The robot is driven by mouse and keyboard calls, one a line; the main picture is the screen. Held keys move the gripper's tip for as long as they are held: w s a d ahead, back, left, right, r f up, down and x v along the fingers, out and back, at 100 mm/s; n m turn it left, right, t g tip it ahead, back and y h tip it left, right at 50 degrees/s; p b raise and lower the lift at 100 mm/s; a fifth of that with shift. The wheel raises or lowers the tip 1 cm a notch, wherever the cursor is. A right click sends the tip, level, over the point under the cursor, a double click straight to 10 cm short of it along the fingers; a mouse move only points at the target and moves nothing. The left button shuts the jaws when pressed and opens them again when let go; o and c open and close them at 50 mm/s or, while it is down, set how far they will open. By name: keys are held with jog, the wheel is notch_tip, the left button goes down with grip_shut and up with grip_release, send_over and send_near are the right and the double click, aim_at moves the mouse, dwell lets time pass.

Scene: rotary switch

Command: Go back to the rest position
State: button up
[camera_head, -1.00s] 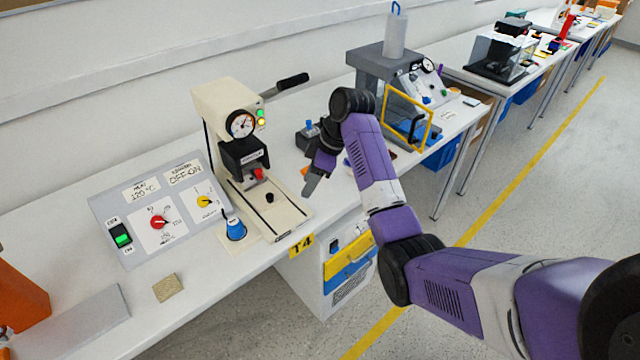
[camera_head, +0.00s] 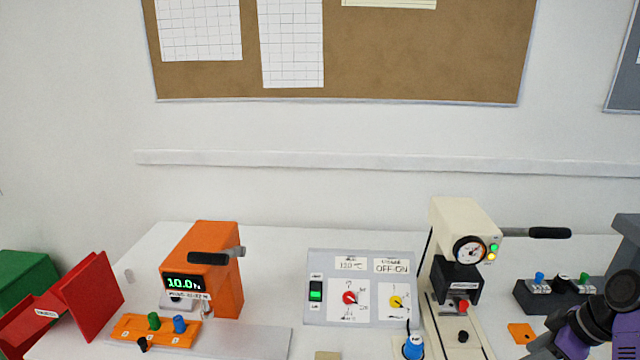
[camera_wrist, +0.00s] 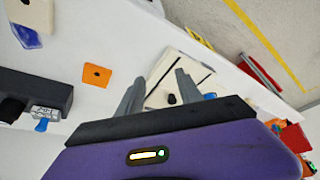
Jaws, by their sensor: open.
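My gripper (camera_wrist: 160,78) is open, with its two grey fingers apart and nothing between them in the wrist view. In the head view only part of my arm and gripper (camera_head: 543,347) shows at the lower right edge, to the right of the cream press (camera_head: 462,215). The grey control panel (camera_head: 320,262) stands left of the press, clear of my gripper. It carries a red rotary knob (camera_head: 350,298), a yellow rotary knob (camera_head: 396,301) and a green lit switch (camera_head: 316,291).
An orange machine (camera_head: 222,262) with a display stands left on the white bench (camera_head: 268,240). A dark block with several knobs (camera_head: 560,295) and an orange plate (camera_head: 521,333) are near my gripper. A blue-topped piece (camera_head: 413,346) stands by the press.

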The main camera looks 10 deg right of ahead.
jog(key=w+d+r+m+t+h, duration=0.4)
jog(key=w+d+r, duration=0.1)
jog(key=w+d, duration=0.1)
jog(key=s+a+m+t+h, duration=0.2)
jog(key=s+a+t, duration=0.15)
jog(key=a, duration=0.35)
jog(key=s+a+f+m+t+h, duration=0.1)
jog(key=s+a+m+t, duration=0.1)
jog(key=s+a, duration=0.45)
jog(key=s+a+m+t+h, duration=0.2)
jog(key=s+a, duration=0.1)
jog(key=a, duration=0.5)
jog(key=s+a+r+n+y, duration=0.1)
jog(key=s+a+n+y, duration=0.1)
jog(key=s+a, duration=0.6)
jog(key=s+a+n+y, duration=0.2)
jog(key=s+a+y, duration=0.2)
jog(key=s+a, duration=0.5)
jog(key=s, duration=0.7)
jog(key=shift+a+r+n+g+y, duration=0.25)
jog(key=shift+r+n+g+y, duration=0.05)
jog(key=shift+r+g+y, duration=0.1)
